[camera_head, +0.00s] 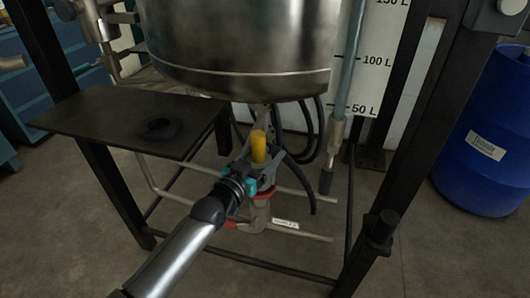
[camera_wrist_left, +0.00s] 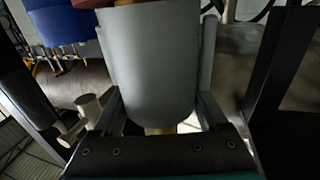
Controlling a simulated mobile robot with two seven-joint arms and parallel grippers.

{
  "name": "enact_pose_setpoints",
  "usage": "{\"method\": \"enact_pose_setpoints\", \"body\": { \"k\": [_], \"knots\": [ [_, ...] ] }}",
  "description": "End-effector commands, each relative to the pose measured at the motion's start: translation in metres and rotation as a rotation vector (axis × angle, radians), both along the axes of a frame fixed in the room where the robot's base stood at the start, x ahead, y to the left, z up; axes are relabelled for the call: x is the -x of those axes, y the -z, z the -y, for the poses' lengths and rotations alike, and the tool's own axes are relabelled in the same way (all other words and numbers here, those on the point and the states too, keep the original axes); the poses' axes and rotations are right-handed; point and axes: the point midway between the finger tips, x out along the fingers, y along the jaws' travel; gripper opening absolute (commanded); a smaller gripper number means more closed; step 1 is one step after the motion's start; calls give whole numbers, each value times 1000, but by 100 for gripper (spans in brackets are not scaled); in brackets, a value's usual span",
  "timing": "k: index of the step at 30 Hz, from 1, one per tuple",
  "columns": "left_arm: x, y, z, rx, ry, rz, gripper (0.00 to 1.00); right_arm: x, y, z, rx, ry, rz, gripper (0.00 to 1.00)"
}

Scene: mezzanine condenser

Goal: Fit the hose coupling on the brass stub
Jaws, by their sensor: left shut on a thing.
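My left gripper (camera_head: 256,172) reaches in from the lower left, under the steel vessel, and is shut on what looks like the hose coupling. In the left wrist view the coupling (camera_wrist_left: 155,65) is a wide grey cylinder between the two fingers (camera_wrist_left: 160,105), with brass-yellow bits at its ends. In the head view a yellow cylinder (camera_head: 258,147) stands upright at the jaws. I cannot tell whether it is part of the coupling or the brass stub. A grey pipe with a red flange (camera_head: 265,194) is just below the gripper. My right gripper is not in view.
The steel vessel (camera_head: 236,45) hangs above the gripper, with dark hoses (camera_head: 301,180) behind. A dark shelf plate (camera_head: 110,122) and frame posts (camera_head: 400,110) flank the space.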

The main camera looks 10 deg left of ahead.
Motion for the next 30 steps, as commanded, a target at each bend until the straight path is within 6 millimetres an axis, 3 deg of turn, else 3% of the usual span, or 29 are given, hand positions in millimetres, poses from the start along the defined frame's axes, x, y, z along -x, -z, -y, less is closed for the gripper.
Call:
{"method": "enact_pose_setpoints", "body": {
  "k": [2,3,9,20,30],
  "knots": [
    [-1,1,0,0,0,5,0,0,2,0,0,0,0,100],
    [-1,1,0,0,0,5,77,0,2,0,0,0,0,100],
    [0,1,0,0,0,3,99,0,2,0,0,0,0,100],
    [5,3,-2,-2,0,-4,100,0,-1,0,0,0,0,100],
    [54,0,-16,-3,1,-3,100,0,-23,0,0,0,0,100]
  ]
}}
